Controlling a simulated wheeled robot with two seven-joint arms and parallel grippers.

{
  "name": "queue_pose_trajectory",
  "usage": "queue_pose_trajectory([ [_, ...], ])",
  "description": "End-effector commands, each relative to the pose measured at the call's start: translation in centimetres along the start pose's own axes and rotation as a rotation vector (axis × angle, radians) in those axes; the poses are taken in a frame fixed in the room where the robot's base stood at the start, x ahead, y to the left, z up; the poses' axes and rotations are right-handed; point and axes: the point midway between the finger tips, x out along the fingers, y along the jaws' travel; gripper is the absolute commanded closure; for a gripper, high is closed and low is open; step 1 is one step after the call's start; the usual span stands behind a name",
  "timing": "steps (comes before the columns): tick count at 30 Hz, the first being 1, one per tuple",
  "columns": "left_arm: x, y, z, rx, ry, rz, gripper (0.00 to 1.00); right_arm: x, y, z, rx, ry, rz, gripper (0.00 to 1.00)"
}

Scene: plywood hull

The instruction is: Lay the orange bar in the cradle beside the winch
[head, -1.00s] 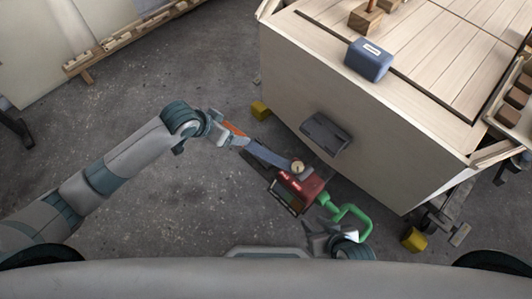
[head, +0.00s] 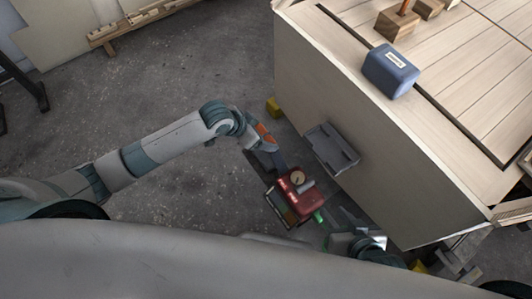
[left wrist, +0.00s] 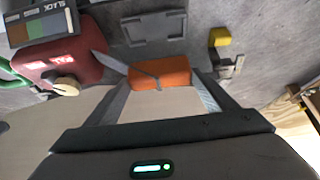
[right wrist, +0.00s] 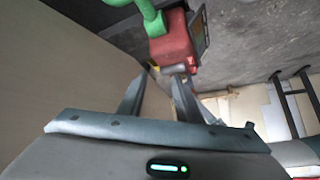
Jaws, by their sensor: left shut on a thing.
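My left gripper (head: 268,143) is shut on the orange bar (left wrist: 160,74), which lies across its fingertips. In the head view the bar (head: 264,133) is held left of the cradle, a dark grey bracket (head: 332,149) on the pale hull side. The cradle (left wrist: 153,27) looks empty in the left wrist view. The red winch (head: 301,196) is below the cradle, with a pale round knob and green crank, mostly hidden in the head view. A blue-grey strip runs from the winch toward the bar. My right gripper (right wrist: 164,75) is open and empty, near the winch.
The hull (head: 395,185) has a plank deck with a blue box (head: 390,70) and wooden blocks on it. Yellow blocks (left wrist: 220,37) are near its foot. A wooden rail (head: 140,22) lies at the upper left.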

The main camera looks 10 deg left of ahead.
Motion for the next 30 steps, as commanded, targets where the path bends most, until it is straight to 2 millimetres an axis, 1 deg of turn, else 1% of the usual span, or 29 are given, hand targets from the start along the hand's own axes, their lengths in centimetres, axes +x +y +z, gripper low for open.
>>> queue_pose_trajectory([
  [4,0.5,0.0,0.3,-0.001,0.000,0.000,0.50,0.2,-0.1,-0.2,-0.001,0.015,-0.002,0.69],
  [8,1.9,0.0,1.2,-0.002,-0.001,0.000,0.50,0.4,-0.5,-1.0,-0.006,0.069,-0.011,0.69],
  [12,3.5,0.0,2.3,-0.001,-0.001,0.000,0.50,0.6,-0.9,-2.7,-0.017,0.157,-0.018,0.69],
  [16,4.6,0.0,2.9,0.000,0.000,0.000,0.50,0.5,-1.3,-4.0,-0.026,0.226,-0.024,0.69],
  [21,4.9,0.0,3.1,0.000,0.001,0.000,0.50,0.4,-1.5,-4.7,-0.029,0.257,-0.026,0.69],
  [30,5.1,0.0,3.2,-0.001,0.001,0.000,0.50,0.4,-1.5,-4.8,-0.030,0.263,-0.027,0.69],
])
